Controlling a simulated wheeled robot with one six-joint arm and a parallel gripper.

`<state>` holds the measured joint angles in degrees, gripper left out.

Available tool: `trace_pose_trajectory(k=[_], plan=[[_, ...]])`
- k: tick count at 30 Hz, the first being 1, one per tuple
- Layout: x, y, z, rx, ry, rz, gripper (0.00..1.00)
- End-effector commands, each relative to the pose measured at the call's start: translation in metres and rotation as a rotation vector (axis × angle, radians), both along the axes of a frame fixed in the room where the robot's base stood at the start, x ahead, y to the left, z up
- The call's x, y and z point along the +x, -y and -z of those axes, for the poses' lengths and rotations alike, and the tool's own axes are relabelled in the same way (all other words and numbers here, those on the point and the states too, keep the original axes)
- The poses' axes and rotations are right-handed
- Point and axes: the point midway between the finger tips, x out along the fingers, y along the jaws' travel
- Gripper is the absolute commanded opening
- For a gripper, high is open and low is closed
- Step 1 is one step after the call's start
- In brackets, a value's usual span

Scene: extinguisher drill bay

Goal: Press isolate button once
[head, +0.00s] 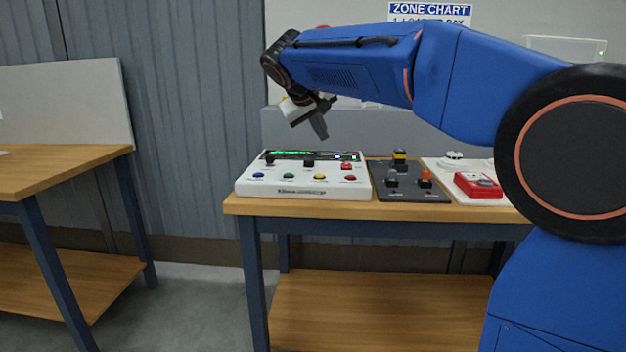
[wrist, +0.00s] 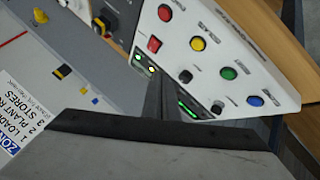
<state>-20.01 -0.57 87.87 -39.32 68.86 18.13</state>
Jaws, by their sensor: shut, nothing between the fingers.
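A white control panel (head: 303,190) lies on the bench, with blue (head: 258,175), green (head: 288,175), yellow (head: 319,177) and red (head: 350,178) buttons along its front. The labels under them are too small to read, so I cannot tell which is the isolate button. In the wrist view the same row shows as blue (wrist: 256,101), green (wrist: 228,73), yellow (wrist: 198,44) and red (wrist: 165,13). My gripper (head: 320,131) is shut and empty, pointing down above the back of the panel, apart from it. In the wrist view its fingers (wrist: 158,95) cover part of the lit display.
The panel also bears a red rocker switch (head: 346,166) and black knobs (head: 308,163). To its right are a dark plate (head: 410,194) with levers and a red box (head: 478,185). A grey board stands behind. Another bench (head: 60,170) is at left.

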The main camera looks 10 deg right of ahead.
Motion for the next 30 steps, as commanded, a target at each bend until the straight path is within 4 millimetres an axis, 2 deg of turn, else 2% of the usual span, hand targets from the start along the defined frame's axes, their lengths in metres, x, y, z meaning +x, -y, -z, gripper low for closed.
trace_pose_trajectory(k=[4, 17, 22, 30], plan=[[0.007, -0.004, -0.003, -0.007, 0.007, 0.0, 0.0], [0.007, -0.004, 0.0, -0.008, 0.006, 0.0, 0.0], [0.007, -0.004, 0.014, -0.008, 0.006, 0.0, 0.0], [0.006, -0.004, 0.046, -0.009, 0.005, 0.0, 0.0]])
